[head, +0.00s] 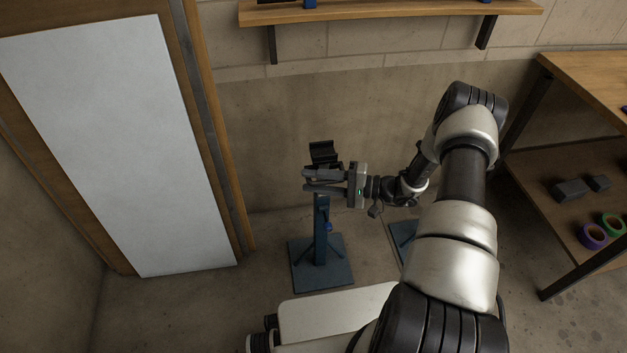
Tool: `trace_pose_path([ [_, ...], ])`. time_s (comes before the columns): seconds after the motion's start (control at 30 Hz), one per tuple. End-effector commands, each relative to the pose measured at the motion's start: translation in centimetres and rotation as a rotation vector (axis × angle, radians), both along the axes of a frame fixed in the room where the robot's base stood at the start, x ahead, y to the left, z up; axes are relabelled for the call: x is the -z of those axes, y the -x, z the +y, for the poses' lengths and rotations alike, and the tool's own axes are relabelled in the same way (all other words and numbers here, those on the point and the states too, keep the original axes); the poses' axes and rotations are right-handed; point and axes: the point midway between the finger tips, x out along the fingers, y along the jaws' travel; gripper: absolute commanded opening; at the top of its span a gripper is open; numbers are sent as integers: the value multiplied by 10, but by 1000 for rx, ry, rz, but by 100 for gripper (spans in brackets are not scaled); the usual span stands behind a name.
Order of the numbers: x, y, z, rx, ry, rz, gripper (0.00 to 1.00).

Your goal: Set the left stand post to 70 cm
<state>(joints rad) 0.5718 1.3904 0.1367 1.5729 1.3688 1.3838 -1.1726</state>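The left stand has a blue post (321,243) rising from a square blue base plate (321,279) on the floor. A blue knob (328,226) sits on the post's side. A black cradle (323,151) tops the stand. My gripper (308,181) is just below the cradle, its fingers pointing left across the post's upper part. The fingers hide that part of the post. A narrow gap shows between them, but I cannot tell whether they touch the post. Any height marks are too small to read.
A second blue base plate (401,234) is partly hidden behind my arm. A wooden workbench (590,80) with a lower shelf stands at the right. A wall shelf (390,11) hangs above. A white panel (125,140) stands at the left. Floor left of the stand is clear.

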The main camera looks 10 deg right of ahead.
Motion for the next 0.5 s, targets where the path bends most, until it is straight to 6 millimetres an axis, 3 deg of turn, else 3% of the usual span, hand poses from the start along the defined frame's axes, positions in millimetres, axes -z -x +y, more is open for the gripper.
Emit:
trace_pose_path([
  [0.27, -2, 2, -6, 0, -2, -3, 31],
  [0.5, -7, 19, -50, 4, -1, -3, 31],
])
